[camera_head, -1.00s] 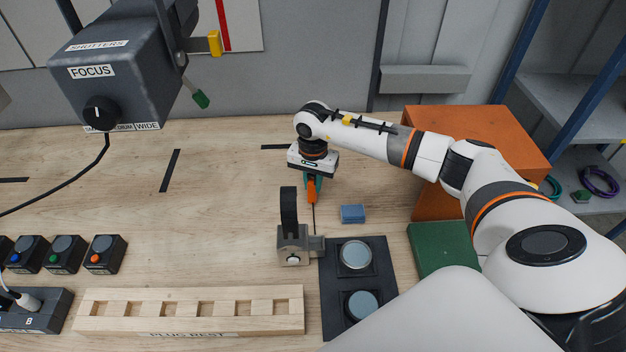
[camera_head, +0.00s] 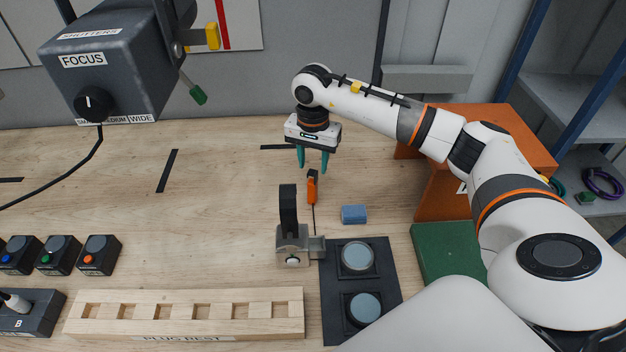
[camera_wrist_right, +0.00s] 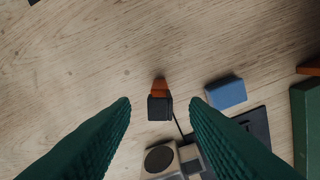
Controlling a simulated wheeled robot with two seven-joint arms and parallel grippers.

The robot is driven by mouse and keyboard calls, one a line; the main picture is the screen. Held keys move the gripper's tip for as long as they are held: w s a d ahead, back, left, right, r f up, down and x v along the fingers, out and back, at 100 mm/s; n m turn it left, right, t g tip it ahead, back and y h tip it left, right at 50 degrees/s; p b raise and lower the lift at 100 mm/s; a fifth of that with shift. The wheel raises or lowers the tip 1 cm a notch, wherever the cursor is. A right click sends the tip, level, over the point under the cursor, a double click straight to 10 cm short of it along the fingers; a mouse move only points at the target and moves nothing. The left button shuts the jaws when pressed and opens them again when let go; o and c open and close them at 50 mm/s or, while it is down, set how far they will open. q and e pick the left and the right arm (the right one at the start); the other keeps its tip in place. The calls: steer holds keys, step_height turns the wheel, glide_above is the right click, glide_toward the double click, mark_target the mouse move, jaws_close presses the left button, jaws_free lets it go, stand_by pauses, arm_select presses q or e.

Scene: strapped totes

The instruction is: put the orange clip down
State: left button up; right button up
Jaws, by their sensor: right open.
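The orange clip (camera_head: 312,188) lies on the wooden table behind the grey clamp block, with a thin dark cord running from it toward the block. In the right wrist view the clip (camera_wrist_right: 160,88) shows its orange part and a dark end, between and beyond the fingertips. My right gripper (camera_head: 312,170) is open and empty above and just behind the clip, with its green fingers apart and not touching it. The right wrist view also shows the open fingers (camera_wrist_right: 159,100). My left gripper is not in view.
A grey block with a black upright strap (camera_head: 289,212) stands just in front of the clip. A blue block (camera_head: 354,214) lies to its right, near a dark plate (camera_head: 333,310) with two round pads. An orange box (camera_head: 445,190) and green box (camera_head: 440,252) stand farther right.

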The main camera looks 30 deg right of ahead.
steer(key=shift+r+b, duration=0.5)
steer(key=shift+r, duration=2)
